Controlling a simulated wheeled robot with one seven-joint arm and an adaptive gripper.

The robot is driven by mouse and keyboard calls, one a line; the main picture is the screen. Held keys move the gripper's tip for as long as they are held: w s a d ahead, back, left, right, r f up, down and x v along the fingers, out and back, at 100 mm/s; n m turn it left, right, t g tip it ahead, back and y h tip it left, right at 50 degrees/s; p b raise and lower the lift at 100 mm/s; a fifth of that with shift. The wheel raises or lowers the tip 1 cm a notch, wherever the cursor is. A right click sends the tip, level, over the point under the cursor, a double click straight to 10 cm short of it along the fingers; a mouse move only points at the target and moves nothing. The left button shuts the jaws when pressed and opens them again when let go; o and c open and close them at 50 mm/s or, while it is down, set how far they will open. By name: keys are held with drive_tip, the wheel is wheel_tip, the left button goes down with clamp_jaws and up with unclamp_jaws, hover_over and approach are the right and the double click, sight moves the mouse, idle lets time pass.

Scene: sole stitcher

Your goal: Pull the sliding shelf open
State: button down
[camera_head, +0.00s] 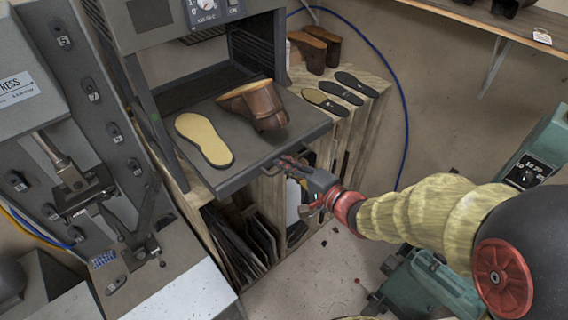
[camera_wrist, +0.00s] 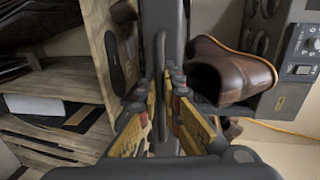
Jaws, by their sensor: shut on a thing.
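The sliding shelf (camera_head: 230,178) is a dark grey tray that juts out of the front of the machine cabinet. A tan sole (camera_head: 204,140) and a brown leather boot (camera_head: 256,104) lie on it. A thin bar handle (camera_head: 268,171) is on the shelf's front edge. My gripper (camera_head: 284,162) is at this edge, with its fingers shut on the handle. In the wrist view, the yellow-sided fingers of my gripper (camera_wrist: 166,92) close around the handle (camera_wrist: 160,50), against the shelf's edge. The fingers partly hide the handle.
A wooden side rack (camera_head: 352,112) to the right holds dark soles and a pair of brown shoes (camera_head: 314,47). Boards stand in the wooden compartments (camera_head: 240,235) below. A grey press machine (camera_head: 85,120) is close on the left.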

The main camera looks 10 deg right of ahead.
drive_tip(key=c, duration=2.2)
unclamp_jaws()
drive_tip(key=shift+c, duration=0.2)
drive_tip(key=v, duration=1.2)
